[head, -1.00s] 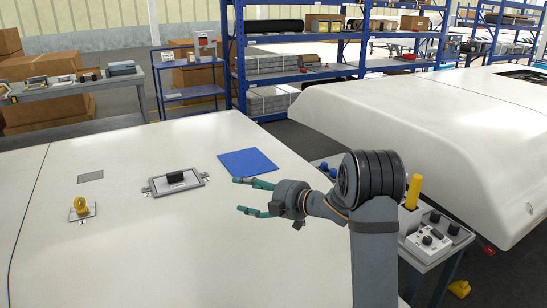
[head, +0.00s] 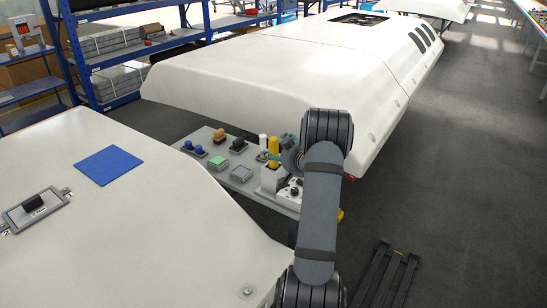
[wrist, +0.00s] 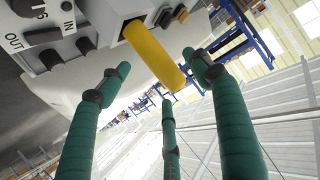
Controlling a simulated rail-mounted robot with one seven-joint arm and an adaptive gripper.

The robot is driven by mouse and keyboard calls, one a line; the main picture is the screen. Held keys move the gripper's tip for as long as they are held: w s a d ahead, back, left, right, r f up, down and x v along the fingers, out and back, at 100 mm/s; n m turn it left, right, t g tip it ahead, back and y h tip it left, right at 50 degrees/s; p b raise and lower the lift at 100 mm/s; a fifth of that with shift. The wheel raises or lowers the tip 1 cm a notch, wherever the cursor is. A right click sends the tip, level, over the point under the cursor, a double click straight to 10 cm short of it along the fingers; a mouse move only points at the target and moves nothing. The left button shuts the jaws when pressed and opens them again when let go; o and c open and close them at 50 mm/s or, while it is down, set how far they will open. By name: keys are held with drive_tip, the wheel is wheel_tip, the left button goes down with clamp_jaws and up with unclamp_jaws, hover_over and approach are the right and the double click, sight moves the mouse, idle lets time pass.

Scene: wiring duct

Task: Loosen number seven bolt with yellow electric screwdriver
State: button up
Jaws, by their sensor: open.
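The yellow electric screwdriver (head: 273,146) stands upright in a holder on the side table (head: 284,199). In the wrist view its yellow handle (wrist: 152,55) sticks out of a white box (wrist: 90,22) and reaches between my fingers. My gripper (head: 270,157) is open beside the handle. The wrist view shows my gripper's green fingers (wrist: 162,76) spread around the handle with gaps. A bolt (head: 247,291) sits low on the white panel (head: 165,215); its number cannot be read.
Blue, orange, black and green-topped parts stand on the table's left half. A white bolt-like cylinder (head: 262,141) stands beside the screwdriver. A large white body (head: 260,90) lies behind the table. A blue mat (head: 109,165) lies on the panel.

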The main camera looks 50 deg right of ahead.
sight(277, 147)
drive_tip(key=x, duration=0.1)
drive_tip(key=p+x, duration=0.2)
drive_tip(key=x, duration=0.1)
drive_tip(key=shift+d+r, duration=0.3)
drive_tip(key=shift+r, duration=0.05)
drive_tip(key=shift+w+d+f, duration=0.25)
drive_tip(key=shift+w+d, duration=0.05)
drive_tip(key=shift+w, duration=0.2)
drive_tip(key=shift+c, duration=1.4)
drive_tip(key=c, duration=1.3)
